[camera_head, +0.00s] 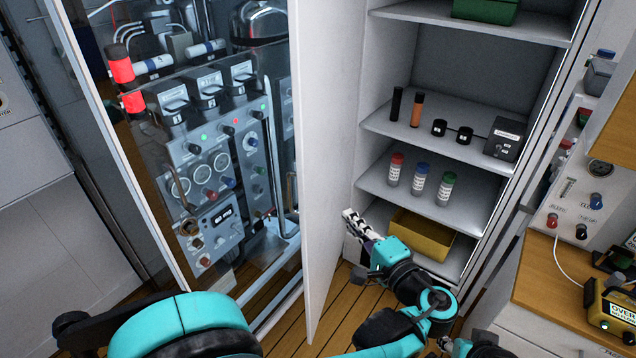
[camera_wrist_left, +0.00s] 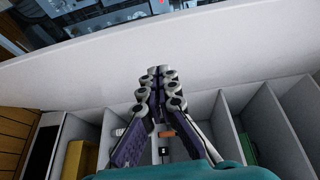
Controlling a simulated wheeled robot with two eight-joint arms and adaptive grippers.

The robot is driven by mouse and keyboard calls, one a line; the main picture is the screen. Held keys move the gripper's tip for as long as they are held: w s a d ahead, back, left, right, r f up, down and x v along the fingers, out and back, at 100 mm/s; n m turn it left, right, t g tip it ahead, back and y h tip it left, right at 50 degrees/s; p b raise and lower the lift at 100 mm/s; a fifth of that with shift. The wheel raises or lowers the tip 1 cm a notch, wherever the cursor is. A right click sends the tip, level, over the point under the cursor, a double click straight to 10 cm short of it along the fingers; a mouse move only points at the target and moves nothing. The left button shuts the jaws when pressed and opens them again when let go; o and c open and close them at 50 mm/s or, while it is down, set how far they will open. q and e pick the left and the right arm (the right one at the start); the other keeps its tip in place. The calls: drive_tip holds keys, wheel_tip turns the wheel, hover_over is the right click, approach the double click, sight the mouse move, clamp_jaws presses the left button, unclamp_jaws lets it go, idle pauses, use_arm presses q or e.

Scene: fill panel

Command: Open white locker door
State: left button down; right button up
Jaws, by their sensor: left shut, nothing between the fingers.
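The white locker door (camera_head: 328,130) stands open, swung out to the left of the shelves, with its inner face visible. In the left wrist view it is a broad white panel (camera_wrist_left: 230,65) across the upper part. My left gripper (camera_head: 349,216) is shut and empty, on the inner side of the door in front of the lower shelves. Its fingertips (camera_wrist_left: 158,72) point at the door's inner face; I cannot tell whether they touch it. The open white locker (camera_head: 480,65) shows its shelves.
The shelves hold capped vials (camera_head: 420,182), a black box (camera_head: 506,138) and a yellow bin (camera_head: 422,234). A glass-fronted equipment cabinet (camera_head: 215,150) stands left of the door. A wooden counter (camera_head: 550,285) is at right. Wooden floor (camera_head: 345,300) shows below the door.

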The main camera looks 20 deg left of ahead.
use_arm(q)
drive_tip(key=d, duration=0.1)
approach(309, 180)
drive_tip(key=w, duration=0.4)
drive_tip(key=a, duration=0.3)
drive_tip(key=shift+a+f, duration=0.1)
drive_tip(key=shift+f, duration=0.05)
drive_tip(key=shift+w+a, duration=0.1)
drive_tip(key=shift+a, duration=0.3)
drive_tip(key=w+a, duration=0.1)
drive_tip(key=a, duration=1.7)
drive_tip(key=shift+w+a, duration=0.3)
drive_tip(key=shift+w, duration=0.1)
